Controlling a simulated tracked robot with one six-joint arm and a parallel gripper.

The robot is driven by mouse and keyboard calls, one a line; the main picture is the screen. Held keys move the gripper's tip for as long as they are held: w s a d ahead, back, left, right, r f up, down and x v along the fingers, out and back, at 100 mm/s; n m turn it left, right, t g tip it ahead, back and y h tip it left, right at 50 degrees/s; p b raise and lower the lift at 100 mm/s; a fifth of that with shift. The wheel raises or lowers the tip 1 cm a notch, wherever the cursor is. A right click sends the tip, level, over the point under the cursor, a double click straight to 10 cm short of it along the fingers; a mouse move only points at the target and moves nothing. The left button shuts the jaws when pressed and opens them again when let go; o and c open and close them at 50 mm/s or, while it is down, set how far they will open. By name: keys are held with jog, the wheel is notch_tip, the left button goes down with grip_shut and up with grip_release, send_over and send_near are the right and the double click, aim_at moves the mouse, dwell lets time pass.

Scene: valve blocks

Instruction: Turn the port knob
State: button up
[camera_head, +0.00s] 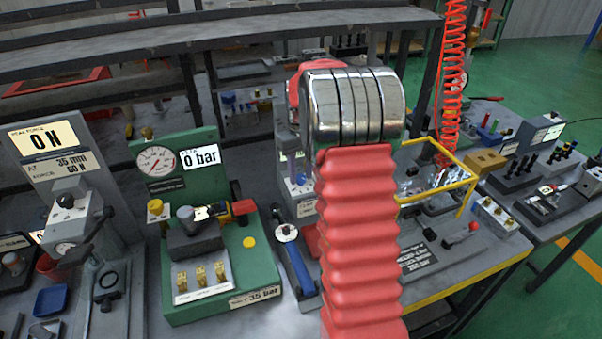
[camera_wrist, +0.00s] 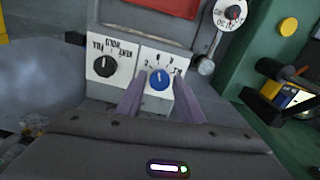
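In the wrist view a white-faced control panel carries a black knob (camera_wrist: 104,66) on the left and a blue knob (camera_wrist: 159,79) on the right. The black knob has lettering around it that seems to read FILL, HOLD and VENT. Marks ring the blue knob, too small to read, so I cannot tell from lettering which is the port knob. My gripper (camera_wrist: 160,88) is open, its two purple-grey fingers on either side of the blue knob with gaps showing. In the head view my red-sleeved arm hides most of the panel and gripper.
A green test stand (camera_head: 212,235) with a gauge and a 0 bar display stands left of my arm. A blue-handled tool (camera_head: 295,262) lies between them. A yellow frame (camera_head: 467,181) and a red coiled hose (camera_head: 452,85) are at the right. The bench is crowded.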

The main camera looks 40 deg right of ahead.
aim_at(301, 177)
jog(key=shift+o, duration=1.3)
notch_tip(301, 177, up, 14)
jog(key=shift+f, duration=0.15)
